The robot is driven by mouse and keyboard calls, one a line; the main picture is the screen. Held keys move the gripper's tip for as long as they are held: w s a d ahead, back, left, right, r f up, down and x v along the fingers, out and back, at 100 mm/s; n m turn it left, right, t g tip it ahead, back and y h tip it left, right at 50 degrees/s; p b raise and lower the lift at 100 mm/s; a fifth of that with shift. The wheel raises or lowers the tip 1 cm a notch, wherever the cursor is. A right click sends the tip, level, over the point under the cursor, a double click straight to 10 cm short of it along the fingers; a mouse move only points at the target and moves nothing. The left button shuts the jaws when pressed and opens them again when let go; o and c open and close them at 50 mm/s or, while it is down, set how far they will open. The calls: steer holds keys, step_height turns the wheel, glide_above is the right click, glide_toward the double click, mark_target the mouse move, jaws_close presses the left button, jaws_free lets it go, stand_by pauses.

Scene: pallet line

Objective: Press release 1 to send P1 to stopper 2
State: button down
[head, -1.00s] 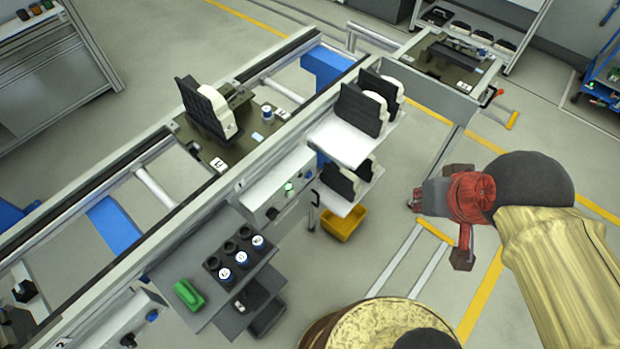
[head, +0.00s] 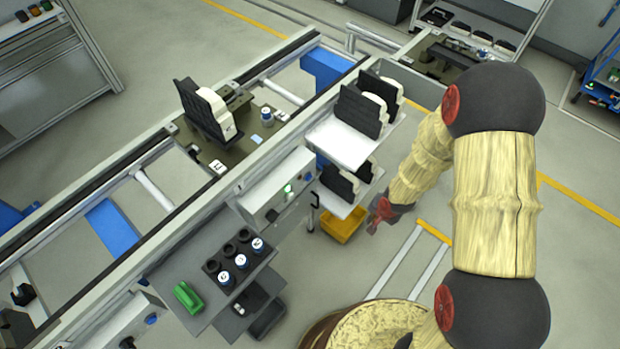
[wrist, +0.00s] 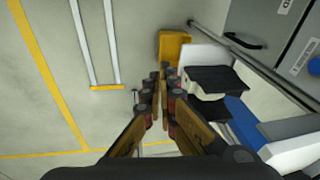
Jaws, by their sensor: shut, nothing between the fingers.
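The pallet (head: 240,148) sits on the conveyor at upper left with a black and white part and a small blue-and-white cylinder on it. Its label is too small to read surely. A pale control box (head: 262,196) is fixed to the conveyor's near side, with a green lit button (head: 288,189) and a dark knob (head: 271,215); I cannot read any release number. My gripper (head: 373,224) is to the right of the box, apart from it, beside the yellow bin. In the wrist view my gripper (wrist: 161,80) is shut and empty, and the green button is not visible.
A grey shelf (head: 205,255) holds several cylinders and a green block (head: 188,296). Another pallet (head: 440,58) stands at the back, partly hidden by my arm.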

mark_target(309, 177)
steer(key=w+a+m+t+y, duration=0.4)
steer(key=w+a+m, duration=0.3)
steer(key=a+m, duration=0.2)
steer(key=shift+w+a+f+y, duration=0.2)
steer(key=shift+w+a+y, duration=0.1)
steer(key=shift+a+y, duration=0.65)
steer(key=shift+a+h, duration=0.2)
steer(key=shift+h, duration=0.05)
steer(key=w+a+b, duration=0.1)
steer(key=w+a, duration=0.4)
steer(key=a, duration=0.1)
steer(key=shift+w+a+b, duration=0.2)
steer(key=shift+a+b, duration=0.15)
steer(key=shift+a, duration=0.05)
stand_by(0.3)
steer(key=shift+w+a+p, duration=0.25)
steer(key=shift+a+p, duration=0.05)
steer(key=shift+p, duration=0.1)
